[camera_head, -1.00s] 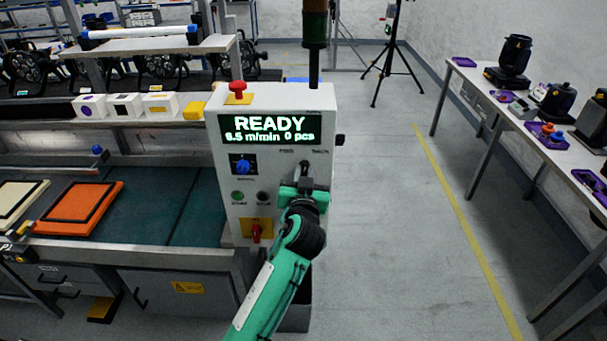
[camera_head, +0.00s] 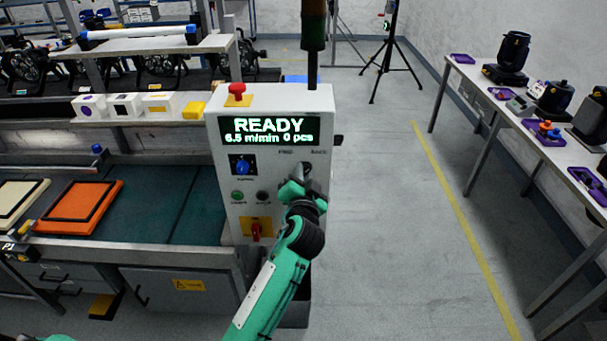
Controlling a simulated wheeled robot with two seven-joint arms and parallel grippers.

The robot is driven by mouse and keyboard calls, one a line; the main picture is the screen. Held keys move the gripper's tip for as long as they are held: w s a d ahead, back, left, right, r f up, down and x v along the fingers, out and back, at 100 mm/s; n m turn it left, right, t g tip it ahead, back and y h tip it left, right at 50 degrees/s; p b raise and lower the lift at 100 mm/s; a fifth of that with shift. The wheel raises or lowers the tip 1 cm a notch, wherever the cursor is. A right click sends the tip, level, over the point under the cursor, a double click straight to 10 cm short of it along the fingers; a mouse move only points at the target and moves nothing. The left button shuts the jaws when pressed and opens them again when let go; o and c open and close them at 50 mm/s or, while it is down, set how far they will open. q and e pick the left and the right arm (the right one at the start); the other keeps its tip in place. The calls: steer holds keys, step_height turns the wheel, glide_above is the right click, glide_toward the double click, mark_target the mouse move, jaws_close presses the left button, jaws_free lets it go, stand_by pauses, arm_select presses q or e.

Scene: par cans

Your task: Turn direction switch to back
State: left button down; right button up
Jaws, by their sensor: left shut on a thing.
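A pale control box (camera_head: 218,140) has a display (camera_head: 268,130) that reads READY, 6.5 m/min, 0 pcs. Below the display on the right are two small labels, the right one (camera_head: 319,152) reading BACK. My left gripper (camera_head: 303,180) is at the box front just under these labels, shut on the direction switch. The gripper is tilted and covers most of the switch, so the exact switch position cannot be made out. My right gripper is not in view.
The box also carries a red button (camera_head: 236,89), a blue knob (camera_head: 243,166), a green button (camera_head: 237,196) and a red switch (camera_head: 256,231). A conveyor with an orange frame (camera_head: 78,207) lies left. The floor at right is clear up to a long table (camera_head: 505,110).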

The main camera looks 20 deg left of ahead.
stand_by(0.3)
arm_select(q)
steer(key=c, duration=1.4)
jaws_free()
steer(key=shift+o, duration=0.2)
steer(key=b+v, duration=0.4)
steer(key=v, duration=0.9)
steer(key=shift+s+b, duration=0.4)
steer(key=shift+d, duration=0.15)
